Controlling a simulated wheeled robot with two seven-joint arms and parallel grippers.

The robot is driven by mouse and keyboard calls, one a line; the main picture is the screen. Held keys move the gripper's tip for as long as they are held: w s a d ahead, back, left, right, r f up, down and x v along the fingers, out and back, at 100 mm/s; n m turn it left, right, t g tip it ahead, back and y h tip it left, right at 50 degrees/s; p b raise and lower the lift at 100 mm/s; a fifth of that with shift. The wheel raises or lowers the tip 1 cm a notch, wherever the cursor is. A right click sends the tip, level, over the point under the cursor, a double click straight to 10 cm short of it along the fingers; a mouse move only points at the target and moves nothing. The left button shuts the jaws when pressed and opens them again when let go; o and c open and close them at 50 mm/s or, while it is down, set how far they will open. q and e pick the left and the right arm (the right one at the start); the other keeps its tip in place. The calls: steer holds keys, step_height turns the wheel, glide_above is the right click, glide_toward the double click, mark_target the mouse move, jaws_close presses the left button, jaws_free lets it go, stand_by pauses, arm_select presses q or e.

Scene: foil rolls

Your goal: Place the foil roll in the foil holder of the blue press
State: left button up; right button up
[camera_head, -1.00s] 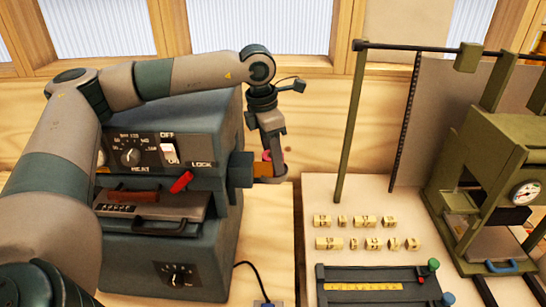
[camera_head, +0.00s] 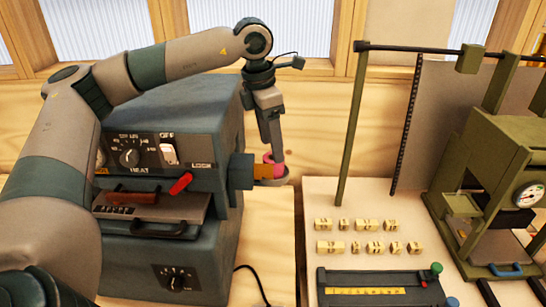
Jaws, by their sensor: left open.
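The blue press (camera_head: 175,110) stands at the left, with a dial, a switch and a red lever on its front. Its foil holder (camera_head: 270,172) sticks out from the right side, with a dark blue block, an orange part and a small grey round dish. A pink-red foil roll (camera_head: 269,160) sits at the holder, partly hidden by my gripper's finger; I cannot tell how fully it is seated. My left gripper (camera_head: 276,157) points down just above and beside the roll, open. My right gripper is not in view.
A green press (camera_head: 505,170) with a gauge and a tall frame stands at the right. Several small tan type blocks (camera_head: 367,224) lie in two rows on the pale board (camera_head: 330,195). A dark tray with a yellow scale (camera_head: 365,291) is in front. A black cable lies between.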

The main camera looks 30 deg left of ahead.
mark_target(269, 158)
arm_select(q)
step_height(269, 158, up, 3)
steer(key=shift+s+a+r+b, duration=0.1)
steer(key=shift+s+b, duration=0.05)
steer(key=shift+b, duration=0.2)
steer(key=r, duration=0.3)
steer(key=shift+s+a+r+b, duration=0.2)
steer(key=shift+s+r+b, duration=0.05)
steer(key=shift+r+b, duration=0.05)
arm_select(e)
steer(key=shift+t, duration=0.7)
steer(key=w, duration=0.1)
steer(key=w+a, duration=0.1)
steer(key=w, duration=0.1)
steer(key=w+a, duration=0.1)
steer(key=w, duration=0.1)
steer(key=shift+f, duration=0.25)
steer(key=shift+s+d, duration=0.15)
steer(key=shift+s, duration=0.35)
